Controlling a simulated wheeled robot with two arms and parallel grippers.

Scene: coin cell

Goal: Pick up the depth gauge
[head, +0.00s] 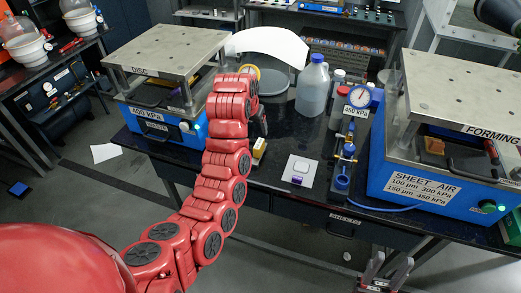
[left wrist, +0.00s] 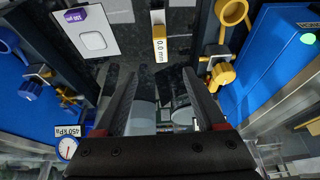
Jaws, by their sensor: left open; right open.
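The depth gauge, a small yellow and white block with a "0.0 mm" display (left wrist: 159,45), lies on the dark bench top in the left wrist view, beyond my fingertips and roughly in line with the gap between them. In the head view a yellow part of what looks like the gauge (head: 259,148) shows just right of my red left arm. My left gripper (left wrist: 153,82) is open with nothing between its dark fingers; in the head view it is mostly hidden by the arm. My right gripper (head: 385,272) is open and empty at the bottom, below the bench front.
A white pad (head: 300,170) with a purple-labelled item lies right of the gauge. A regulator with a pressure dial (head: 360,97) and a jug (head: 313,88) stand further right. Blue presses, "DISC" (head: 190,127) and "FORMING" (head: 420,185), flank the bench.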

